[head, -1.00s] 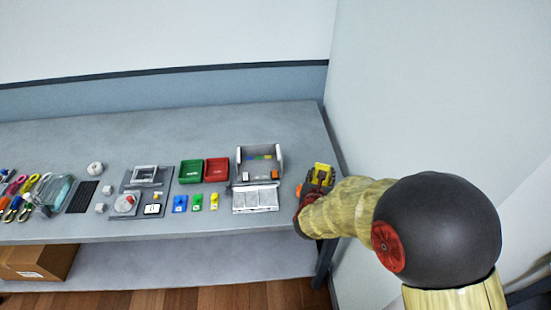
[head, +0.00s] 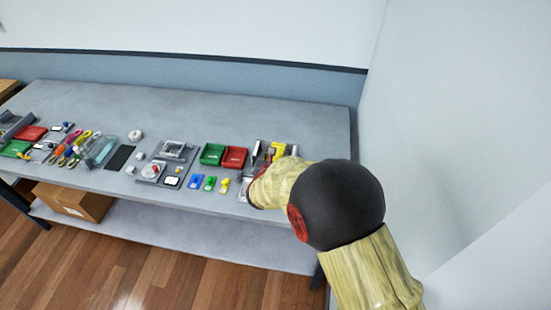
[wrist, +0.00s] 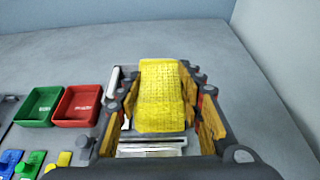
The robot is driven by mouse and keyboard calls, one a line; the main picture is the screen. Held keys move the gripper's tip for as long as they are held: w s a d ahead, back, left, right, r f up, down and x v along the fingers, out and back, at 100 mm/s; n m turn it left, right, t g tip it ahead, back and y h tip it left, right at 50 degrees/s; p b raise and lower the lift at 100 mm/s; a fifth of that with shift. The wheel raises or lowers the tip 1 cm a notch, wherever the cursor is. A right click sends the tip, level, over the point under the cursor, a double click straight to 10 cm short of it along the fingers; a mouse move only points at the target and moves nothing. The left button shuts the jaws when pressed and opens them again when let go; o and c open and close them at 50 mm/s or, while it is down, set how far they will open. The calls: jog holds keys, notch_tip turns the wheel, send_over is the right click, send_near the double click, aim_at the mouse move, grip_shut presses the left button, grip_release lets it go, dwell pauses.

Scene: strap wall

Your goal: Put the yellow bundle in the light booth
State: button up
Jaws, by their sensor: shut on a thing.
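The yellow bundle (wrist: 162,95) is a ribbed yellow block, held between the two fingers of my gripper (wrist: 164,84) in the wrist view. In the head view the bundle (head: 278,148) shows as a small yellow patch just beyond my wrist. The light booth (wrist: 113,85) lies beneath and behind the bundle, with its left wall and part of its pale floor (wrist: 150,149) showing. In the head view my arm hides most of the booth (head: 256,149). I cannot tell how high the bundle is above the booth floor.
A green tray (head: 212,154) and a red tray (head: 235,158) stand left of the booth. Small blue (head: 195,181), green (head: 210,183) and yellow (head: 224,185) pieces lie in front of them. Bare grey table (wrist: 255,110) lies right of my gripper.

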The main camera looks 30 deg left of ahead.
jog(key=w+a+f, duration=0.1)
jog(key=w+f, duration=0.1)
jog(key=w+a+f, duration=0.2)
jog(key=w+a+f+b, duration=0.1)
jog(key=w+f, duration=0.1)
jog(key=shift+a+f, duration=0.15)
jog(key=shift+f, duration=0.25)
jog(key=shift+a+f+b, duration=0.1)
jog(key=shift+f+b, duration=0.35)
jog(key=shift+f, duration=1.15)
jog(key=shift+f, duration=0.1)
jog(key=o, duration=1.2)
jog(key=shift+c, duration=0.2)
